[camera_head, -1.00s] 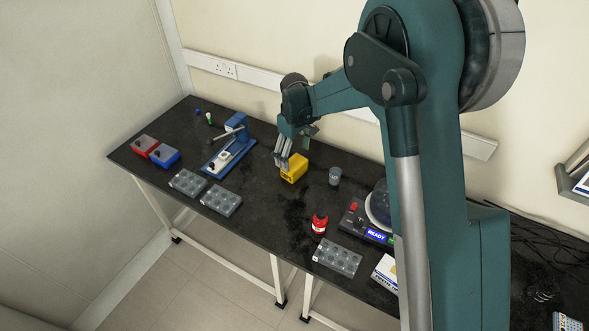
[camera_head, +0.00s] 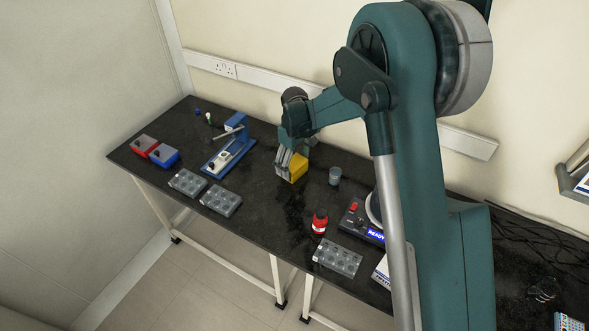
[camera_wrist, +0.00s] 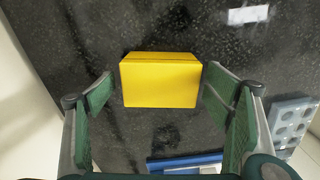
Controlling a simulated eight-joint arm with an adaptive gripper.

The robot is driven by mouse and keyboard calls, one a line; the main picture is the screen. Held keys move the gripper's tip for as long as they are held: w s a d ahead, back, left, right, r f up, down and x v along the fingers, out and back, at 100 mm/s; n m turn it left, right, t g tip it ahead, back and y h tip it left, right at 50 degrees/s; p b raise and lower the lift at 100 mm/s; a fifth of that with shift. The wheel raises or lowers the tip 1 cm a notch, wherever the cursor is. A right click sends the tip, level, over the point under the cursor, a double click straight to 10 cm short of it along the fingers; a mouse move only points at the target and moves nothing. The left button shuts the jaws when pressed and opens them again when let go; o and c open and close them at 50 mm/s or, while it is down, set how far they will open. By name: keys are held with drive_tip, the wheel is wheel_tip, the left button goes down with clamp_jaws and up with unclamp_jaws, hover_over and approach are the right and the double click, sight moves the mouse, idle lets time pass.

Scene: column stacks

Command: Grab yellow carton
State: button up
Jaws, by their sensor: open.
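The yellow carton (camera_head: 298,169) stands on the black bench in the head view, partly hidden behind my gripper (camera_head: 284,172). In the wrist view the yellow carton (camera_wrist: 160,82) lies between the tips of my gripper (camera_wrist: 160,90). The green-padded fingers are spread on either side of it. A narrow gap shows on the left, and the right finger's tip is very close to the carton's right side. I cannot tell whether it touches.
A blue press-like device (camera_head: 228,148) stands left of the carton. A grey cup (camera_head: 335,176) and a red bottle (camera_head: 319,222) stand to its right. Grey well blocks (camera_head: 221,201) lie near the front edge. Red (camera_head: 144,145) and blue (camera_head: 164,156) boxes sit at the far left.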

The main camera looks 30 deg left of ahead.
sight(294, 163)
drive_tip(key=shift+c, duration=0.5)
drive_tip(key=c, duration=0.9)
drive_tip(key=shift+r, duration=0.1)
drive_tip(key=shift+r+p, duration=0.4)
drive_tip(key=shift+r, duration=4.5)
